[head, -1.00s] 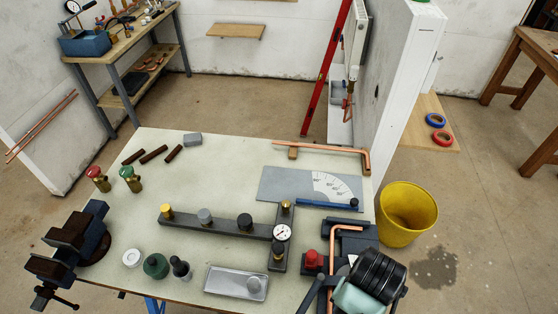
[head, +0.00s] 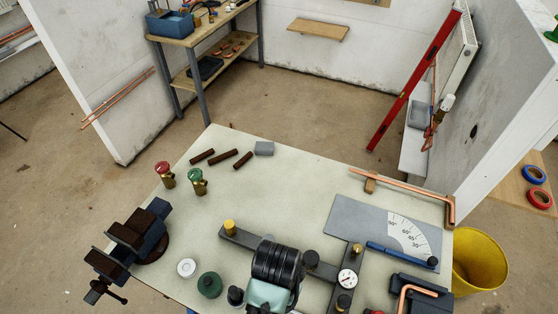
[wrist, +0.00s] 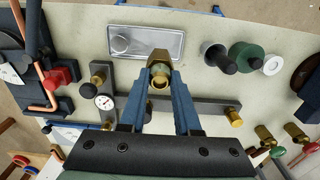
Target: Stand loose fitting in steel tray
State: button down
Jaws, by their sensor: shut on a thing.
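My gripper (wrist: 160,70) is shut on a brass fitting (wrist: 160,80), which shows between the blue fingers in the wrist view with a round open end. The steel tray (wrist: 174,45) is a shallow rectangle lying just beyond the fingertips in the wrist view.
A dark bar with a brass knob (head: 229,227) and a gauge (head: 347,278) lies near my gripper. A white ring (head: 186,267), green piece (head: 209,284) and vise (head: 142,235) stand to the left. Two valves (head: 167,175) (head: 197,182) stand behind. The bench middle is clear.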

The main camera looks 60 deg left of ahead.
jog(key=f, duration=0.4)
jog(key=shift+d, duration=0.3)
jog(key=shift+f+p, duration=0.4)
jog(key=shift+f, duration=1.95)
jog(key=c, duration=0.6)
grip_release()
notch_tip(320, 180, up, 12)
jog(key=shift+r+b, duration=0.15)
jog(key=shift+b, duration=0.25)
